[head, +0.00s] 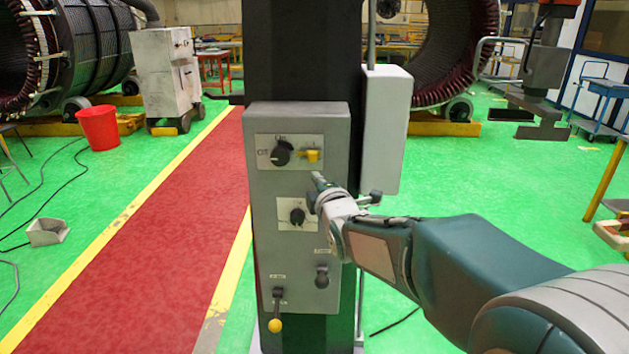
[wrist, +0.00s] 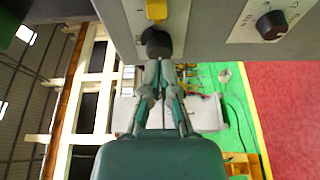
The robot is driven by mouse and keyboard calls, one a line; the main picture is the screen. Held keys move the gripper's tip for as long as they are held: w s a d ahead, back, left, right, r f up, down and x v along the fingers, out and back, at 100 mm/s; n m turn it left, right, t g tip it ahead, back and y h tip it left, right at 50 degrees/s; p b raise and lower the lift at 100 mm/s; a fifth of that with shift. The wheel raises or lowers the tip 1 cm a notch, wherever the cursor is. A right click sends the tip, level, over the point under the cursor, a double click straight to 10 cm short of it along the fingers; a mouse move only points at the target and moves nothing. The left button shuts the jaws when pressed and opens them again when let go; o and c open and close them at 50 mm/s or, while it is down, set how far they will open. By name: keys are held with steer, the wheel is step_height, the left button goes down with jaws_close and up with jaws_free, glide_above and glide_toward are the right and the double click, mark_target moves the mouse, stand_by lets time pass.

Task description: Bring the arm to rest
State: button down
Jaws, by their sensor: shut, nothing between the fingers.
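My arm reaches in from the lower right of the head view. My gripper (head: 318,182) is at the front of a grey control box (head: 268,240), beside its middle black knob (head: 298,216). In the wrist view my gripper (wrist: 158,72) has its fingers together with nothing between them. A dark round knob (wrist: 155,42) appears just ahead of the fingertips; I cannot tell whether they touch it. A yellow part (wrist: 156,10) is above that knob.
The box also carries an upper black selector (head: 281,154), a yellow switch (head: 312,155) and a lever with a yellow ball (head: 275,326). A pale box (head: 386,130) stands right of the dark column (head: 300,50). Open green floor (head: 460,180) lies to the right.

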steer(key=shift+s+d, duration=0.15)
steer(key=shift+s, duration=0.15)
steer(key=shift+d, duration=0.15)
steer(key=s+d+f+m+g+h, duration=0.1)
steer(key=s+d+m+g+h, duration=0.15)
steer(key=s+d+m, duration=0.35)
steer(key=s+d+f+m+g+h, duration=0.25)
steer(key=s+d+m, duration=0.2)
steer(key=s, duration=0.45)
steer(key=s+d+f+m+g, duration=0.2)
steer(key=s+m, duration=0.3)
steer(key=s, duration=0.4)
steer(key=s+d+f+m+g, duration=0.2)
steer(key=s+f+m+g, duration=0.2)
steer(key=s, duration=0.6)
steer(key=shift+s+d+f+m+g, duration=0.15)
steer(key=shift+s+m+g, duration=0.15)
steer(key=shift+m, duration=0.65)
steer(key=shift+w, duration=0.1)
